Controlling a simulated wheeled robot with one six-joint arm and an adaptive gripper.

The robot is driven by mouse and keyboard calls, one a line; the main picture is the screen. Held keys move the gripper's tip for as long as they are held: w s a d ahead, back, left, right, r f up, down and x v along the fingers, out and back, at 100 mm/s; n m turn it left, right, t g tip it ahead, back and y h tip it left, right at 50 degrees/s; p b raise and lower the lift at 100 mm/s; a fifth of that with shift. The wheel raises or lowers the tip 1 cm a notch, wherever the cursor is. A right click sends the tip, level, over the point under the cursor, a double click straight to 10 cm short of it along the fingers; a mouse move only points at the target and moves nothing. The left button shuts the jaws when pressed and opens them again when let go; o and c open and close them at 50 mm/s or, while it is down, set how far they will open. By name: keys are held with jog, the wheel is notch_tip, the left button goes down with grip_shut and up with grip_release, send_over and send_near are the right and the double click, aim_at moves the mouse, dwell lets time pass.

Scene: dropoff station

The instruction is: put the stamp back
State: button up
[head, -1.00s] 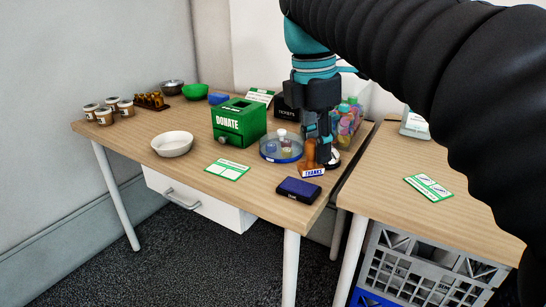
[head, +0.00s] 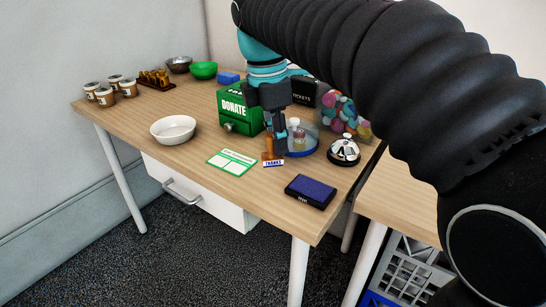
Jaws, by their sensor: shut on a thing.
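The stamp (head: 273,163) has a brown wooden handle and a white front label reading "THANKS". My gripper (head: 273,146) points down and is shut on the stamp's handle, hiding its upper part. The stamp is upright, between the green-and-white card and the blue tray. I cannot tell whether its base touches the table. The dark blue ink pad (head: 310,190) lies nearer the front edge, to the right of the stamp and apart from it.
The green donate box (head: 236,108) stands close behind left. The card (head: 231,161) lies left of the stamp. A round blue tray (head: 304,149) with small containers, a bell (head: 344,151) and a jar of colourful things (head: 346,113) are to the right. A white bowl (head: 173,129) stands left.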

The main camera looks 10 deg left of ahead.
aim_at(271, 158)
jog(key=shift+a+f, duration=0.35)
jog(key=shift+a, duration=0.2)
jog(key=shift+f+b, duration=0.35)
jog(key=shift+f, duration=1.6)
jog(key=shift+f, duration=0.2)
jog(key=o, duration=0.9)
jog(key=r, duration=0.4)
jog(key=a+r+p, duration=0.1)
jog(key=r, duration=0.3)
jog(key=r+p, duration=0.1)
jog(key=r, duration=0.3)
jog(key=shift+s+a+r, duration=0.15)
jog(key=shift+s+a, duration=0.05)
jog(key=shift+s, duration=0.05)
jog(key=shift+d, duration=0.1)
